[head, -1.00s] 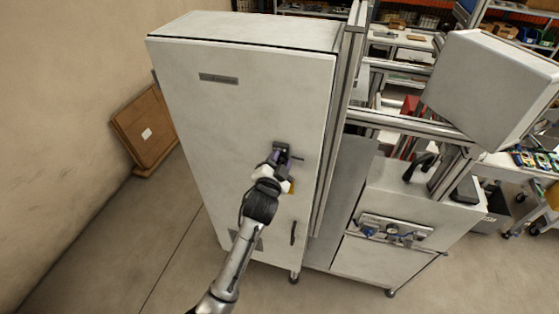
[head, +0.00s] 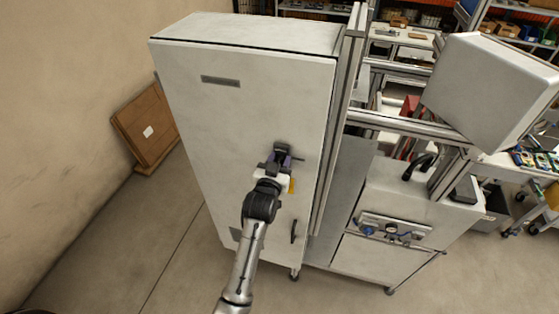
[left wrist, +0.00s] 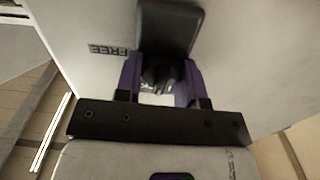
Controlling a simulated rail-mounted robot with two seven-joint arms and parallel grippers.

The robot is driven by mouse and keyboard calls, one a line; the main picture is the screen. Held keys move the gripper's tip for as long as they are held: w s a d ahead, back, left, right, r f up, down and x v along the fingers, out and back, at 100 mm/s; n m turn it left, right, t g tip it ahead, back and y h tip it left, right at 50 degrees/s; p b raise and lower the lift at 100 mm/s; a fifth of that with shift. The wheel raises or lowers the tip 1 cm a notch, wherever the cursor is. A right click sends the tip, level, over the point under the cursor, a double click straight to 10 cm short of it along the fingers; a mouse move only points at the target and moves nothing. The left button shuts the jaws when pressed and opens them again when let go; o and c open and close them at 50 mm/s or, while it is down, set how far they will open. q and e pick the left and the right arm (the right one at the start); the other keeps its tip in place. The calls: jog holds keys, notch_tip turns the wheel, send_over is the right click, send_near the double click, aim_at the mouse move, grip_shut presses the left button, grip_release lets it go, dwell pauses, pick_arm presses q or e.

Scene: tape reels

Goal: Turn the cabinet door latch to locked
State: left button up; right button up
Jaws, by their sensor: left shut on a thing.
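The tall pale grey cabinet's door (head: 225,125) is closed and faces me. The dark latch (head: 282,149) sits on its right half. In the left wrist view, the latch's black plate (left wrist: 170,25) lies flat on the door, and a dark handle (left wrist: 160,75) stands between my purple fingers. My left gripper (head: 279,161) is shut on this handle; in the left wrist view the gripper (left wrist: 160,68) has one finger on each side of it. The fingers and wrist hide part of the handle, so its exact angle is unclear. A "FREE" label (left wrist: 108,50) is beside the plate.
A yellow tag (head: 292,185) shows beside my wrist. A black door handle (head: 293,232) is lower down. A metal frame and a workstation (head: 395,205) stand close on the right. A brown board (head: 147,125) leans at the left wall; the floor there is clear.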

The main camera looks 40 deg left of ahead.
dwell(0.6)
pick_arm(q)
jog(key=o, duration=0.9)
